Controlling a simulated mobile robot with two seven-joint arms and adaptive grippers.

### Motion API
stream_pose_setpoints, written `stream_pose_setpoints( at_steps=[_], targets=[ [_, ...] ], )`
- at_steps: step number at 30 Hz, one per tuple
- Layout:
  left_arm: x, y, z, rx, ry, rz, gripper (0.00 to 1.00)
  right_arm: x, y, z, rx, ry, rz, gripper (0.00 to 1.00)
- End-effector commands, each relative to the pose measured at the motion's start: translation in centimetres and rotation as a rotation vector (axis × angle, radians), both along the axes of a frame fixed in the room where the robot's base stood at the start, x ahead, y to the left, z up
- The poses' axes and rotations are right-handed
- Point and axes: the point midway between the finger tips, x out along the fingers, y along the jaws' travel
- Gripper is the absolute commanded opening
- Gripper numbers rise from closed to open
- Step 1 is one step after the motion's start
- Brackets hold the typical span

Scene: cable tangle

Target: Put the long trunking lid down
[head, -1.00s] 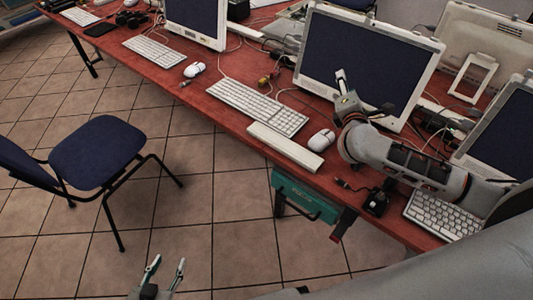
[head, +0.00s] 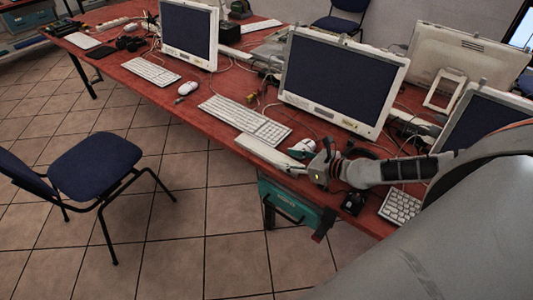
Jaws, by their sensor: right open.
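The long trunking lid (head: 262,153), a pale cream strip, lies along the front edge of the red table (head: 130,88), in front of a white keyboard. My right gripper (head: 304,158) is open at the right end of the lid, low over the table and close to the white mouse (head: 301,147). Its fingers partly hide that end of the lid and the mouse. I cannot tell whether the fingers touch the lid. My left gripper is not in view.
The keyboard (head: 246,119) and a monitor (head: 342,80) stand behind the lid. A small black device (head: 354,202) sits right of my gripper near the edge. A teal case (head: 287,203) is below the table edge. A blue chair (head: 97,165) stands on the floor at left.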

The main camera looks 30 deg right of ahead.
Motion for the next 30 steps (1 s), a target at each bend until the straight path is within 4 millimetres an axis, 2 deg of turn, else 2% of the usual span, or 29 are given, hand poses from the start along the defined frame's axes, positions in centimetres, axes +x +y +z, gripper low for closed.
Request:
stream_pose_setpoints(
  at_steps=[9, 18, 19, 22, 30],
  targets=[
    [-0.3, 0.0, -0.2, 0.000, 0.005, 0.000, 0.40, 3.7, 1.4, -1.7, 0.002, -0.002, -0.002, 0.46],
    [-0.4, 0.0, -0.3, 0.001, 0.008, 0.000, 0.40, 4.1, 1.5, -1.9, 0.002, 0.000, -0.002, 0.46],
    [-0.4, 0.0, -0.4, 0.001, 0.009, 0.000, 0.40, 4.1, 1.5, -1.9, 0.002, 0.000, -0.002, 0.43],
    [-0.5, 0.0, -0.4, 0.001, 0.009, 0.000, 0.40, 4.1, 1.5, -1.9, 0.002, 0.000, -0.002, 0.18],
    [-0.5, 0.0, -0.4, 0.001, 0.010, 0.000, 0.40, 4.1, 1.5, -1.9, 0.002, -0.001, -0.002, 0.15]
  ],
)
